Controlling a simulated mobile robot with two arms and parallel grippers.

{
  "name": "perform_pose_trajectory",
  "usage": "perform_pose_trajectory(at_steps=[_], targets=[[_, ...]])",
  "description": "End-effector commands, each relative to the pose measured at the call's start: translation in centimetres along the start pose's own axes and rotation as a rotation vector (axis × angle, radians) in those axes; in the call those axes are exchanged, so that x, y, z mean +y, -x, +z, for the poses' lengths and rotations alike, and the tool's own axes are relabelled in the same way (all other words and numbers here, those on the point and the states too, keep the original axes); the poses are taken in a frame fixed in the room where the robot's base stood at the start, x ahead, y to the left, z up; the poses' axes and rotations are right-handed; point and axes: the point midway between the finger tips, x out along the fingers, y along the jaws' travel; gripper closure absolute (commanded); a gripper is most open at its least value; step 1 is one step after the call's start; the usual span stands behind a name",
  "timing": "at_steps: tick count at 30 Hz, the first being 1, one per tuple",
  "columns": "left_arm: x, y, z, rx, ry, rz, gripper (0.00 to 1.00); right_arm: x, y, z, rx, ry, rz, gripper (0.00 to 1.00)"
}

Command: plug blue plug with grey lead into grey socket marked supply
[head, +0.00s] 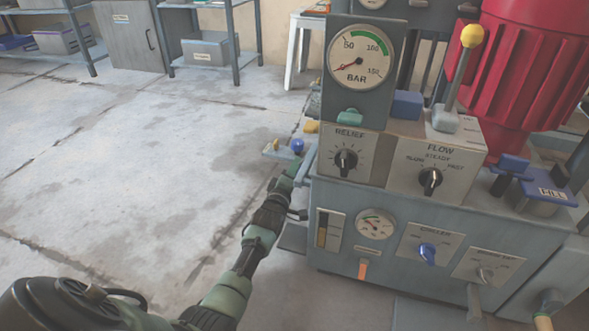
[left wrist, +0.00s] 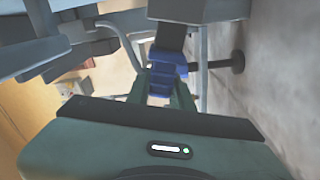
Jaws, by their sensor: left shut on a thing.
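My left gripper (head: 303,163) reaches to the left side of the press, beside its grey housing. In the left wrist view its green fingers (left wrist: 163,92) are shut on a blue plug (left wrist: 164,76). A black part extends from the plug up to the underside of a grey box (left wrist: 198,10). I cannot tell whether they are joined. The plug's grey lead cannot be made out for sure, and no supply marking is readable. The gripper and the machine's side hide the held plug in the head view. My right gripper is not in view.
The press front (head: 345,270) carries knobs and dials close to the right of my left arm. A blue round knob (head: 297,146) and a yellow one (head: 311,126) stand just beyond the gripper. Open floor (head: 150,150) lies to the left. Shelves stand at the back.

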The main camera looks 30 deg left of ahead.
Motion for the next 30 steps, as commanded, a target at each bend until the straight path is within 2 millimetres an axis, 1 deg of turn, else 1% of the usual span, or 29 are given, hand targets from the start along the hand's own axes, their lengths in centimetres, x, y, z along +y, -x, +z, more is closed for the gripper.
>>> perform_pose_trajectory(at_steps=[1,11,30], targets=[[-0.3,0.5,3.0,-0.015,0.056,-0.007,1.00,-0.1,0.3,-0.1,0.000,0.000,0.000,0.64],[-0.4,0.5,3.0,-0.015,0.056,-0.008,1.00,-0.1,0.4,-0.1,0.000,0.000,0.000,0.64],[-0.5,0.6,0.7,-0.021,0.052,-0.013,1.00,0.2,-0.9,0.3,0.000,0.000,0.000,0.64]])
